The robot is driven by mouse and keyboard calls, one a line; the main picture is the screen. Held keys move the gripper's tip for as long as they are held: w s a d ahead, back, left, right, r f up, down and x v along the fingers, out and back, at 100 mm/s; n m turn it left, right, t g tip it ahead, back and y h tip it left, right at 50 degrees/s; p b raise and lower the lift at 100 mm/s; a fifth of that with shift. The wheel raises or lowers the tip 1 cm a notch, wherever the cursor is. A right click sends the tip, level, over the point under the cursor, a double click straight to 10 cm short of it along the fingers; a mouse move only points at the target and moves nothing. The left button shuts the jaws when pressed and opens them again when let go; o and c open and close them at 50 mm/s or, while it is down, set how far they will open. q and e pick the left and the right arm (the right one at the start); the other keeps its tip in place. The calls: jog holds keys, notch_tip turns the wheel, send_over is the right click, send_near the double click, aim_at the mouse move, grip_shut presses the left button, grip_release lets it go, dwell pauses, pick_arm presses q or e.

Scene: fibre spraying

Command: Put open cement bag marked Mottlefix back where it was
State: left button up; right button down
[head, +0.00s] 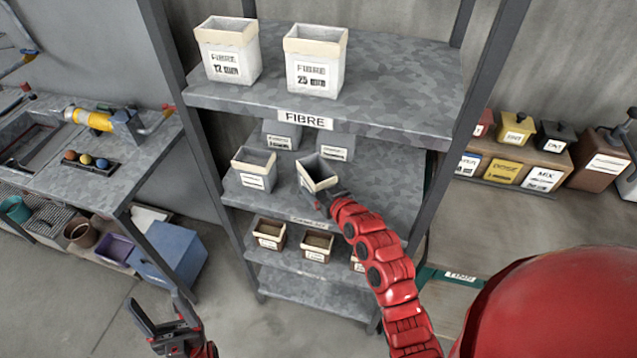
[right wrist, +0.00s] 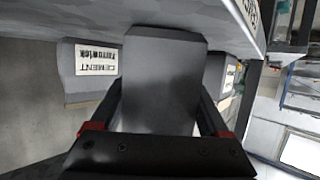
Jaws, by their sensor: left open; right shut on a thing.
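A grey open-topped bag (head: 317,174) with a pale label is at the second shelf from the top, tilted; its label is too small to read. My right gripper (head: 328,200) is shut on it from the front right. In the right wrist view the bag (right wrist: 160,75) fills the space between the fingers, its plain grey side showing. I cannot tell whether it touches the shelf. A similar open bag (head: 254,168) stands to its left. Two more grey bags (head: 281,135) (head: 338,147) stand behind. My left gripper (head: 170,318) is open and empty, low over the floor.
The top shelf (head: 400,90), marked FIBRE, overhangs and holds two fibre bags. Small open bags (head: 269,233) stand on the shelf below. Rack posts (head: 445,140) flank the shelves. The second shelf is clear to the right (head: 395,185). A workbench (head: 150,160) stands at left.

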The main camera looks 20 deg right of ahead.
jog(key=shift+f, duration=0.1)
jog(key=shift+f, duration=0.1)
grip_release()
